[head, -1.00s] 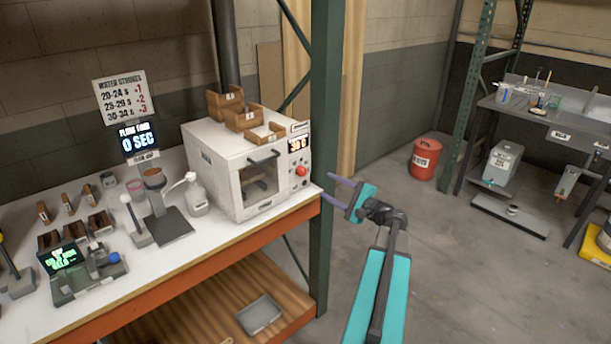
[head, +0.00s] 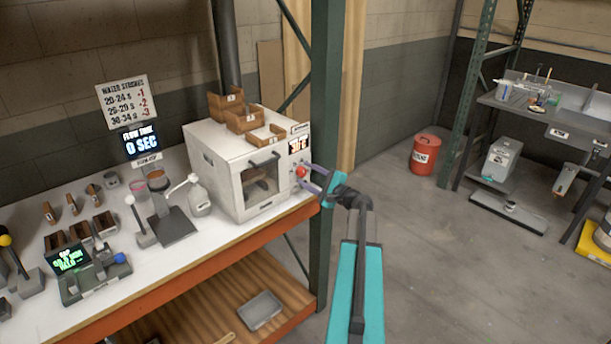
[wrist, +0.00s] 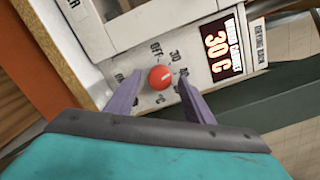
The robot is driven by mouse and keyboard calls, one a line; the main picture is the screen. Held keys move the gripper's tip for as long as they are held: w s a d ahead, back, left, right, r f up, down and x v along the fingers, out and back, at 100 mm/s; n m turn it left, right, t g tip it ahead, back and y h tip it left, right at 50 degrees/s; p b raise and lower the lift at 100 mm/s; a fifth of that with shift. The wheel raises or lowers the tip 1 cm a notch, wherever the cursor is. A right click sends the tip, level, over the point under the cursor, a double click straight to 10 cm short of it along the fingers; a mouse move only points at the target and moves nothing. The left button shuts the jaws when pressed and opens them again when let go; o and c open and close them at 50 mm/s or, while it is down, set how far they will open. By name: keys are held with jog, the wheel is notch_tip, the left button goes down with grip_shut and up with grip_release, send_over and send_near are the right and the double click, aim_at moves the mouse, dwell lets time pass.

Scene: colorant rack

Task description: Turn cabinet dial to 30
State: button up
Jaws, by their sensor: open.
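The white cabinet (head: 225,165) stands at the right end of the workbench. Its red dial (head: 301,171) is on the right strip of its front, below a lit display (head: 299,146). In the wrist view the red dial (wrist: 160,77) has a white pointer mark, with OFF, 30 and other labels around it. The display (wrist: 221,52) there reads 30 C. My gripper (wrist: 150,90) is open, with one purple finger on each side of the dial; I cannot tell whether they touch it. In the head view my gripper (head: 312,180) is at the cabinet's right front.
A green rack post (head: 325,120) stands close to the right of the cabinet, beside my gripper. Wooden boxes (head: 245,118) sit on top of the cabinet. The floor (head: 430,260) to the right is open.

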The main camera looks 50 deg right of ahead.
jog(key=c, duration=1)
jog(key=shift+c, duration=0.2)
jog(key=n+b, duration=0.1)
jog(key=b, duration=0.3)
jog(key=shift+f+n+b, duration=0.15)
jog(key=shift+n+b, duration=0.2)
jog(key=shift+n, duration=0.05)
jog(key=shift+n+b, duration=0.5)
jog(key=shift+b, duration=0.65)
jog(key=shift+r, duration=0.2)
jog(key=o, duration=1)
jog(key=shift+o, duration=0.2)
